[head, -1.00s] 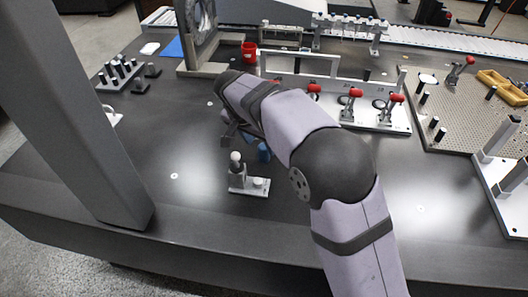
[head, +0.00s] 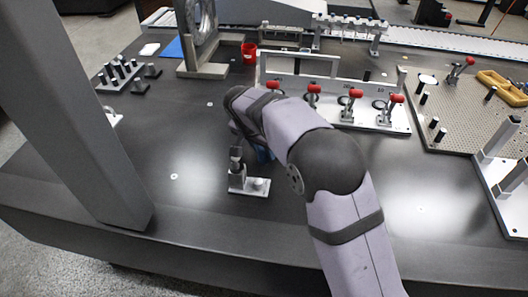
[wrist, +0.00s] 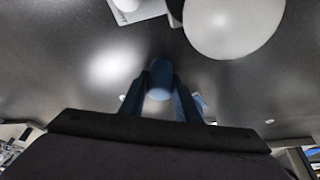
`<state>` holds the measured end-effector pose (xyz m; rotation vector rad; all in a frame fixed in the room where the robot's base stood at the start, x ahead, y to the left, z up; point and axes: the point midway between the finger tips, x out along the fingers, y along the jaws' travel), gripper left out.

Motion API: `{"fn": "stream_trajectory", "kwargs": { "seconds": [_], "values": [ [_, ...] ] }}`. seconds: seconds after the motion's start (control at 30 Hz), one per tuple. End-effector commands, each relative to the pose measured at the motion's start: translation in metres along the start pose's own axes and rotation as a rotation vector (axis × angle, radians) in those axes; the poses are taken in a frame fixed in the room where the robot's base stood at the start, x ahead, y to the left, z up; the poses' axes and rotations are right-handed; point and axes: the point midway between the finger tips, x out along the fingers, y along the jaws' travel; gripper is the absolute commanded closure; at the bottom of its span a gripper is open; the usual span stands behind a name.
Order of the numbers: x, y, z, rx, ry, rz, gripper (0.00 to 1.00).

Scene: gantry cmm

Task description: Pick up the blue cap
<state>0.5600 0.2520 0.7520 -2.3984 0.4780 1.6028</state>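The blue cap (wrist: 160,80) is a small blue cylinder, seen from above in the wrist view. My gripper (wrist: 161,85) has one finger on each side of it, very close to its sides. I cannot tell whether the fingers touch it. In the head view a bit of blue (head: 264,154) shows just under my arm, behind the small white base, and is probably the cap. My arm hides most of the fingers there.
A small stand (head: 250,186) with a ball-topped post is close in front of my wrist; its pale ball (wrist: 232,20) looms large in the wrist view. A fixture with red-handled clamps (head: 350,110) stands behind right. The dark table is clear at the front.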

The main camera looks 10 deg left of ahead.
Motion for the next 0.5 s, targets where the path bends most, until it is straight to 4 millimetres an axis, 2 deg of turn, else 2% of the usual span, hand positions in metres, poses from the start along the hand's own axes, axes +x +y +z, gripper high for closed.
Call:
{"fn": "stream_trajectory", "kwargs": {
  "seconds": [0.33,0.5],
  "values": [
    [-0.002,0.0,-0.001,0.0,0.0,-0.001,0.92],
    [-0.014,-0.001,-0.006,0.002,0.002,-0.003,0.92]
  ]
}}
